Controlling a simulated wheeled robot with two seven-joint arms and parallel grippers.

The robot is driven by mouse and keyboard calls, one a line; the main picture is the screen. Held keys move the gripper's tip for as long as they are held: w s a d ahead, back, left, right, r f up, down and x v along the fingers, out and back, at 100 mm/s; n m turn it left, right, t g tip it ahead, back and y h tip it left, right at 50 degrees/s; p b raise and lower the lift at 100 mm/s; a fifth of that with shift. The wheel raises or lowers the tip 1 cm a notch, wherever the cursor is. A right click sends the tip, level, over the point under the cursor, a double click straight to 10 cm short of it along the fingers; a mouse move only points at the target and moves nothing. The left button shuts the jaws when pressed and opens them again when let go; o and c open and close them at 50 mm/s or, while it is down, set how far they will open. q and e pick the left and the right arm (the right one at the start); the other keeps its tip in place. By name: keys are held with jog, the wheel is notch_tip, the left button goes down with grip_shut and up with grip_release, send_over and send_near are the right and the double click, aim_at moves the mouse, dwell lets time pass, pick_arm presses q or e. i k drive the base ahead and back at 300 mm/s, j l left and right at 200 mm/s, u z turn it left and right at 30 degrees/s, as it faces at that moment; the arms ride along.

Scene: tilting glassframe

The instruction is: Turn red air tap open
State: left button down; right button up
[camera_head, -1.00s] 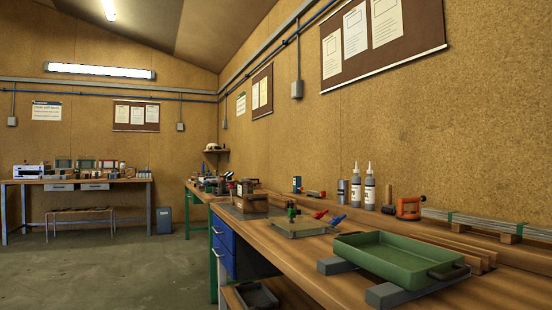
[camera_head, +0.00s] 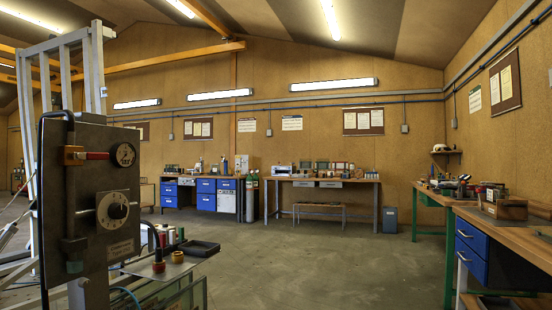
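The red air tap (camera_head: 97,155) is at the left of the head view, on the upper part of a dark grey control panel (camera_head: 92,230). Its red handle lies about horizontal, pointing right from a brass-coloured body (camera_head: 73,156). A round dark pressure gauge (camera_head: 123,155) sits just right of the handle's end. A white dial with a black knob (camera_head: 115,210) is lower on the same panel. Neither of my grippers is in view.
A pale metal frame (camera_head: 97,70) rises behind the panel. A small bench with a black tray (camera_head: 199,248) stands right of it. The concrete floor (camera_head: 320,265) is clear in the middle. Workbenches line the back wall, and a wooden bench with blue drawers (camera_head: 472,247) stands at right.

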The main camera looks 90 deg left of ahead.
aim_at(89, 156)
jog(key=i+u, duration=0.1)
jog(key=u, duration=0.45)
jog(key=i+j+u, duration=0.1)
jog(key=u, duration=1)
jog(key=i+l+u, duration=0.15)
jog(key=u, duration=0.95)
jog(key=i+l+u, duration=0.1)
jog(key=u, duration=0.45)
jog(key=l+u, duration=0.25)
jog(key=u, duration=0.3)
jog(key=l+u, duration=0.15)
jog(key=u, duration=0.4)
jog(key=i+j+z, duration=0.2)
jog(key=i, duration=0.2)
